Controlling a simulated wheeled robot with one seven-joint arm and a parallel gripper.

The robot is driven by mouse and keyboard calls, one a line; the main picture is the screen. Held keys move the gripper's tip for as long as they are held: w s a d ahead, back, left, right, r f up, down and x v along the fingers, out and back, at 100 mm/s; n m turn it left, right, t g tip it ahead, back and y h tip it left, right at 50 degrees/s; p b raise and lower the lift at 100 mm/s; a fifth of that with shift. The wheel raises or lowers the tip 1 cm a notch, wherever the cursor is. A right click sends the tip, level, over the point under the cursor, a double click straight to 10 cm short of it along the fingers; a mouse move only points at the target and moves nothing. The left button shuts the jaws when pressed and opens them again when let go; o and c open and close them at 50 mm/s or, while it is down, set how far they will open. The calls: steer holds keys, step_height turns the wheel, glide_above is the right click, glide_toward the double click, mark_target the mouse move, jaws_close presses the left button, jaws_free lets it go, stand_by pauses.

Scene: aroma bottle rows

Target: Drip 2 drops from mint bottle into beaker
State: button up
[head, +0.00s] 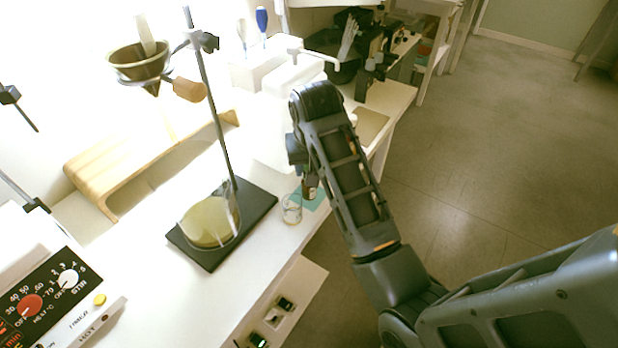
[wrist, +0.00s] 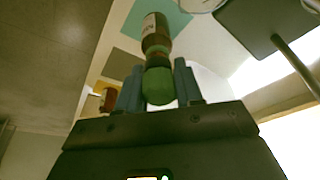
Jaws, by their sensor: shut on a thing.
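The mint bottle, brown glass with a pale label and a green top, shows in the wrist view (wrist: 154,28). My gripper (wrist: 159,84) is shut on its green top, one finger on each side. The bottle extends away from the fingers towards the bench. In the head view my gripper (head: 308,181) is low over the front edge of the bench, with the brown bottle (head: 309,193) just below it. The small clear glass beaker (head: 291,210) stands on the bench just left of the bottle. I see no drop. The beaker is largely cut off in the wrist view.
A teal mat (head: 318,200) lies beside the beaker. A dark stand base (head: 190,250) with a flask (head: 208,220) and upright rod is to the left. A white pump dispenser (head: 290,80) stands behind. An orange-brown bottle (wrist: 109,99) shows beside my fingers in the wrist view.

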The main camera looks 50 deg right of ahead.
steer(key=shift+r+p, duration=4.4)
steer(key=shift+p, duration=0.2)
steer(key=shift+f, duration=0.1)
